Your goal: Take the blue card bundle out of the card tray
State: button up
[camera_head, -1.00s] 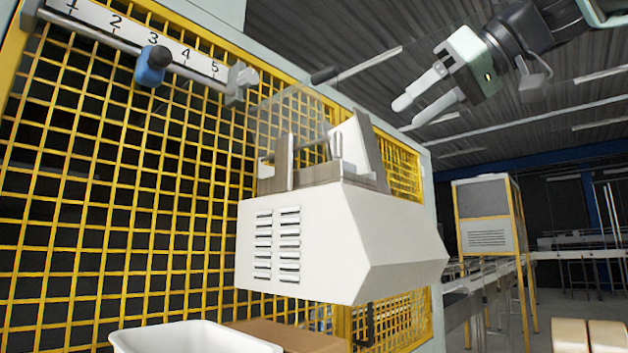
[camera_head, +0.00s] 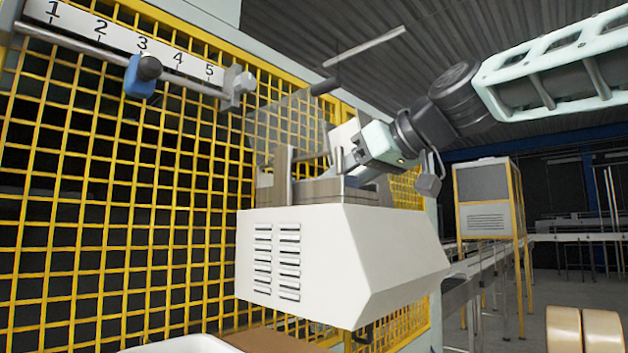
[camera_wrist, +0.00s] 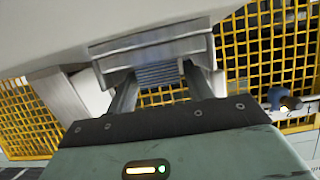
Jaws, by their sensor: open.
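The card tray (camera_head: 325,192) is a grey metal holder on top of the white machine housing. It also shows in the wrist view as a grey metal frame (camera_wrist: 150,46). The blue card bundle (camera_wrist: 160,75) appears there as a striped blue-grey block in the tray, and I cannot make it out in the head view. My gripper (camera_head: 346,163) is down at the tray, coming from the upper right. In the wrist view its open fingers (camera_wrist: 160,88) lie left and right of the bundle. Whether they touch it I cannot tell.
The white housing (camera_head: 320,262) with vent slots stands under the tray. A yellow mesh guard (camera_head: 110,220) is behind it. A clear panel (camera_head: 285,125) stands close behind the tray. A numbered rail with a blue clamp (camera_head: 142,78) is at upper left. A white bin (camera_head: 190,344) is below.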

jog(key=shift+w+a+f, duration=0.2)
jog(key=shift+w+a, duration=0.1)
jog(key=shift+c, duration=0.3)
jog(key=c, duration=0.8)
